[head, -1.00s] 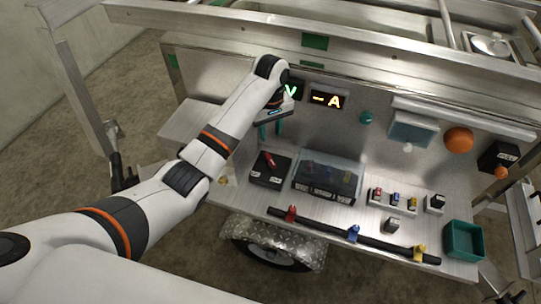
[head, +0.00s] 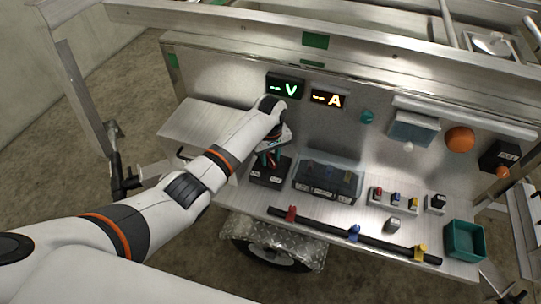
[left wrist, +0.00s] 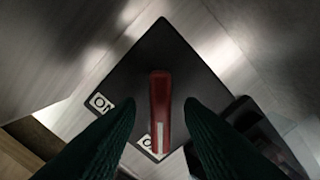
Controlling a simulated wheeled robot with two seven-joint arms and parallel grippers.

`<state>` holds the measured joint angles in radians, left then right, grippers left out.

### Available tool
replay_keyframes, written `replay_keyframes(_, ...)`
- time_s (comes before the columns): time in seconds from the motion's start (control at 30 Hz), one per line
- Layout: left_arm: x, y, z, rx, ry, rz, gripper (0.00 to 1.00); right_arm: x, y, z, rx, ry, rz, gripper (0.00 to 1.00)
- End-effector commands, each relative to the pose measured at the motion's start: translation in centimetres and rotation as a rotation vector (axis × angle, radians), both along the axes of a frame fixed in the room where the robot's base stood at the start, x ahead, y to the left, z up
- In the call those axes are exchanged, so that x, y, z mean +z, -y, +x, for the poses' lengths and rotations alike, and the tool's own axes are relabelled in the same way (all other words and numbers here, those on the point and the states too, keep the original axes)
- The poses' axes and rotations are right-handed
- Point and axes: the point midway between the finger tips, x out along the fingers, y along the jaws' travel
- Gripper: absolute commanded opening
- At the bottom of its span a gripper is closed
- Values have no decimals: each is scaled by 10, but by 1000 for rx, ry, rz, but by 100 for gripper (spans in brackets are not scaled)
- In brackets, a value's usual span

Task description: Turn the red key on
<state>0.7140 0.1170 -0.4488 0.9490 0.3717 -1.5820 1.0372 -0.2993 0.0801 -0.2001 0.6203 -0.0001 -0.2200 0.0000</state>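The red key (left wrist: 160,95) is a red lever with a white mark on one end. It sits on a dark square switch box (left wrist: 165,50) on the metal shelf; the box also shows in the head view (head: 268,176). The key's white-marked end lies by a label partly hidden by the key, starting with O. The ON label (left wrist: 102,103) is to the left. My left gripper (head: 269,158) is right above the box, pointing down. In the left wrist view its two green fingers (left wrist: 159,105) are open, one on each side of the key, with gaps showing.
A clear-covered box of switches (head: 328,178) stands just right of the key box. In front lies a black bar (head: 325,226) with coloured clamps. The V display (head: 285,87) and A display (head: 328,99) are on the panel behind. A teal bin (head: 465,240) is far right.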

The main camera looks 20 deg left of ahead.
Motion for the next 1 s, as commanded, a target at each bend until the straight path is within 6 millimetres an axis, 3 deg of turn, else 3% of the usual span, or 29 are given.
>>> replay_keyframes(0.07, 0, 0, 0, 0, 0, 0, 35, 0, 0, 0, 0, 0, 0, 36)
replay_keyframes(0.3, 0, 0, 0, 0, 0, 0, 0, 0, 0, 0, 0, 0, 0, 36)
replay_keyframes(0.67, 2, 0, 0, -39, -1, 0, 0, 5, 0, -1, 0, -1, 1, 36)
replay_keyframes(1.0, 4, 0, 0, -261, -2, -1, 0, 25, 0, -1, -1, -1, 1, 36)
